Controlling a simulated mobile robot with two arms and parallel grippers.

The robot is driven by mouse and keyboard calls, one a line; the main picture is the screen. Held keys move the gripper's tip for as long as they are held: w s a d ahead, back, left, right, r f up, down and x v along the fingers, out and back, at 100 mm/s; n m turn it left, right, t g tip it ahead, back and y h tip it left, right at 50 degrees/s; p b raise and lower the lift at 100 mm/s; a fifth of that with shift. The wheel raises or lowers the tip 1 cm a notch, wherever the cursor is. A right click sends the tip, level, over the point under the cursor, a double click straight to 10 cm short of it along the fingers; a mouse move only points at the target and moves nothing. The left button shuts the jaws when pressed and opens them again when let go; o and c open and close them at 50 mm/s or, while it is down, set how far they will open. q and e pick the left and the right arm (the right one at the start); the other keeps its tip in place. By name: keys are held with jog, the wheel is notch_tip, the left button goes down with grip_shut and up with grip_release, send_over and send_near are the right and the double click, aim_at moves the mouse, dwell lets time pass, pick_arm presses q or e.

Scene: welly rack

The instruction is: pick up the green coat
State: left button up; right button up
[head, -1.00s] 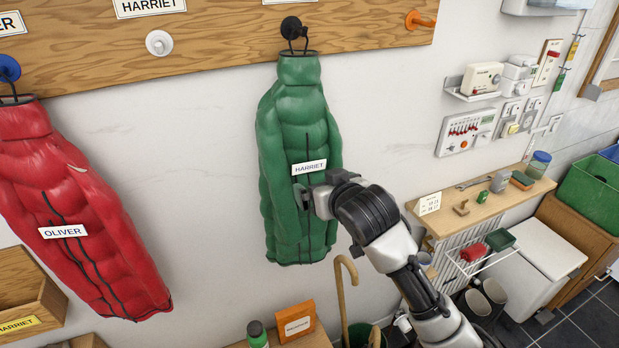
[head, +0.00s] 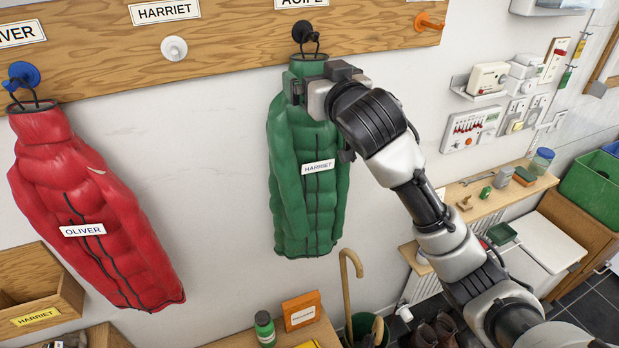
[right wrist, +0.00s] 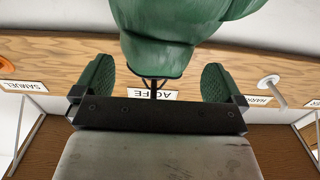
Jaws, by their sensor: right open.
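The green coat (head: 305,205), with a white HARRIET tag, hangs by a dark loop from a black peg (head: 303,32) under the AOIFE label. My right gripper (head: 300,92) is at the upper part of the coat, just below its collar in the head view, and hides some of it. In the right wrist view, the coat (right wrist: 165,30) shows upside down at the top. The open jaws (right wrist: 157,84) stand wide, one on each side of the loop. Contact with the coat cannot be told. My left gripper is not in view.
A red coat (head: 85,205) tagged OLIVER hangs on a blue peg at left. A white peg (head: 173,48) and an orange peg (head: 428,22) are empty. Below stand a cane (head: 346,290), a green bottle (head: 264,328) and an orange box (head: 301,310). A shelf (head: 480,205) is at right.

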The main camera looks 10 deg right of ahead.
aim_at(315, 68)
jog(key=w+p, duration=0.1)
jog(key=w, duration=0.1)
jog(key=w+p, duration=0.2)
jog(key=shift+a+r, duration=0.1)
jog(key=shift+a, duration=0.1)
jog(key=shift+w+a+f, duration=0.1)
jog(key=shift+w+f, duration=0.1)
jog(key=shift+w, duration=0.25)
jog(key=shift+r, duration=0.1)
jog(key=c, duration=1.4)
jog(key=shift+o, duration=0.2)
jog(key=shift+r, duration=0.1)
jog(key=shift+r+b, duration=0.65)
jog(key=shift+s+f+b, duration=0.15)
jog(key=shift+s+b, duration=0.15)
jog(key=shift+s, duration=0.4)
jog(key=s+d+b, duration=0.1)
jog(key=s+b, duration=0.2)
jog(key=s, duration=0.5)
jog(key=s+d+b, duration=0.2)
jog(key=s+b, duration=0.1)
jog(key=s, duration=0.5)
jog(key=shift+s+d+b, duration=0.25)
jog(key=shift+b, duration=0.1)
